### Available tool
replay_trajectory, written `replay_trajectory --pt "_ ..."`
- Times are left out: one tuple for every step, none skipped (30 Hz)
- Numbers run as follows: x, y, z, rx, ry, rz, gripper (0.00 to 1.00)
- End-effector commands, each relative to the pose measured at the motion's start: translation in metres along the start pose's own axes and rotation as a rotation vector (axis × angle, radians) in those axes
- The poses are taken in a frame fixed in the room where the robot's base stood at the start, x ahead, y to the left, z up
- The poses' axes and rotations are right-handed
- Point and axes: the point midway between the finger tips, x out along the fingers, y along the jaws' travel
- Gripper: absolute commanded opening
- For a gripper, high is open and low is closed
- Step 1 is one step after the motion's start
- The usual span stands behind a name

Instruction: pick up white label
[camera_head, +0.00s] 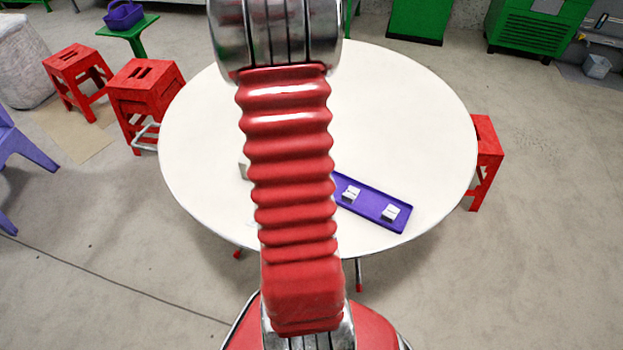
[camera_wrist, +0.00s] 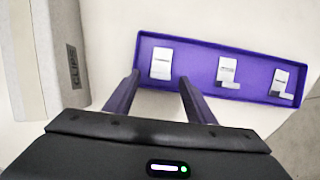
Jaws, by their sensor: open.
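A purple tray (camera_wrist: 206,87) lies on the white table with three small white pieces in a row. The left piece (camera_wrist: 161,62) looks like a plain white label; I cannot tell for certain. The middle piece (camera_wrist: 228,72) and right piece (camera_wrist: 281,84) each have a flat foot. My gripper (camera_wrist: 160,76) is open, its purple fingers either side of the left piece and nearer the camera in the wrist view. I see no contact with it. In the head view the tray (camera_head: 372,211) shows partly, and my arm hides its left end and my gripper.
A grey box (camera_wrist: 35,60) marked CLIPS stands left of the tray in the wrist view. The round white table (camera_head: 410,120) is mostly bare right of my arm. Red stools (camera_head: 146,90) stand around it.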

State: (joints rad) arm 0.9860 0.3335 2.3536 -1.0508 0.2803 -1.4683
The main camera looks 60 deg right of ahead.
Motion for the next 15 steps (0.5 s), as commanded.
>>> replay_trajectory --pt "0.004 0.0 -0.001 -0.002 0.002 -0.001 0.5" --pt "0.007 0.0 -0.001 0.0 0.002 -0.002 0.5" --pt "0.01 0.0 -0.001 -0.001 0.001 -0.002 0.5" --pt "0.012 0.0 -0.001 0.0 0.001 -0.002 0.5" --pt "0.014 -0.001 -0.001 -0.001 0.001 -0.002 0.5" --pt "0.017 -0.001 -0.001 -0.001 0.001 -0.003 0.5" --pt "0.019 -0.001 -0.001 -0.001 0.001 -0.002 0.5" --pt "0.02 0.0 -0.001 0.001 0.001 -0.002 0.5" --pt "0.022 0.0 0.0 -0.001 0.0 -0.001 0.5" --pt "0.023 0.0 0.0 0.0 0.0 -0.001 0.5" --pt "0.023 0.0 0.0 0.001 0.0 -0.001 0.5" --pt "0.024 0.0 0.0 0.001 0.0 0.0 0.5" --pt "0.024 0.0 0.0 0.001 0.0 0.0 0.5" --pt "0.024 0.0 0.0 0.001 0.0 0.0 0.5" --pt "0.024 0.0 0.0 0.001 0.0 0.0 0.5"
